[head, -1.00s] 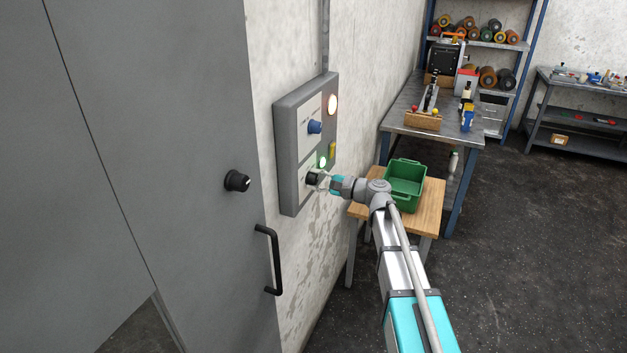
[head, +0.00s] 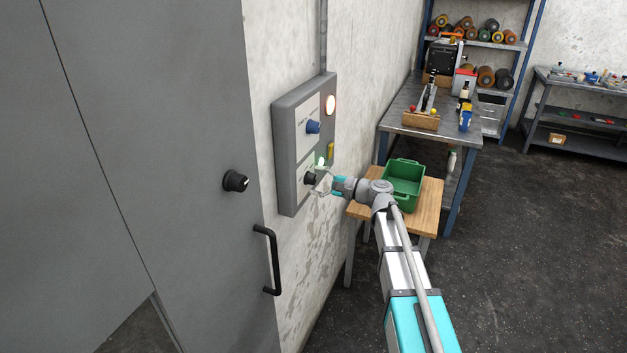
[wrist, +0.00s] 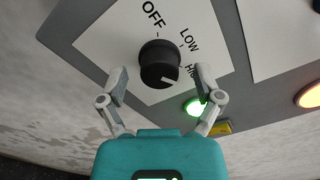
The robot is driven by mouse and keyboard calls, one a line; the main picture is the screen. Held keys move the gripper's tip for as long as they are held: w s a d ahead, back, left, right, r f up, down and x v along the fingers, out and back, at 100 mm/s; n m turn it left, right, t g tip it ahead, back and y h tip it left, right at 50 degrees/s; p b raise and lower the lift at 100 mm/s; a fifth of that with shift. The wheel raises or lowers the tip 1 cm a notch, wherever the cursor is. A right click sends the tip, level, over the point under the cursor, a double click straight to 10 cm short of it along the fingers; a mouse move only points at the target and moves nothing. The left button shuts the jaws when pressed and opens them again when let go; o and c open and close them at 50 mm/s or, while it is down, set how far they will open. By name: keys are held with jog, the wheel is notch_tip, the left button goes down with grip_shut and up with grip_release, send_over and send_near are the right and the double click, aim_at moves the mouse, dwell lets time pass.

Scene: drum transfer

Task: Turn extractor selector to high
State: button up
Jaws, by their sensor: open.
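The extractor selector is a black round knob (wrist: 158,62) on a white plate marked OFF, LOW and a partly hidden label starting "HI". Its white pointer mark faces right, towards the "HI" label. In the head view the selector (head: 309,179) is low on the grey wall panel (head: 286,150). My gripper (wrist: 162,80) is open, with one finger on each side of the knob in the wrist view and visible gaps between. In the head view my gripper (head: 321,187) is just right of the knob. A green lamp (wrist: 195,107) beside the selector is lit.
A blue knob (head: 313,127) and a lit orange-white lamp (head: 330,105) are higher on the panel. A grey door (head: 180,120) with a black handle (head: 268,260) is on the left. A green crate (head: 404,184) stands on a small wooden table (head: 430,208) behind my arm.

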jog(key=v, duration=1.1)
jog(key=s+f+n+g+h, duration=0.4)
jog(key=s+f+n+h, duration=0.3)
jog(key=s+f, duration=0.5)
jog(key=s+d+f+n+g+h, duration=0.2)
jog(key=s+d+f+h, duration=0.4)
jog(key=s+d+h, duration=0.3)
jog(key=shift+s+d+f+n+h, duration=0.3)
jog(key=shift+d+n+h, duration=0.25)
jog(key=shift+d, duration=0.4)
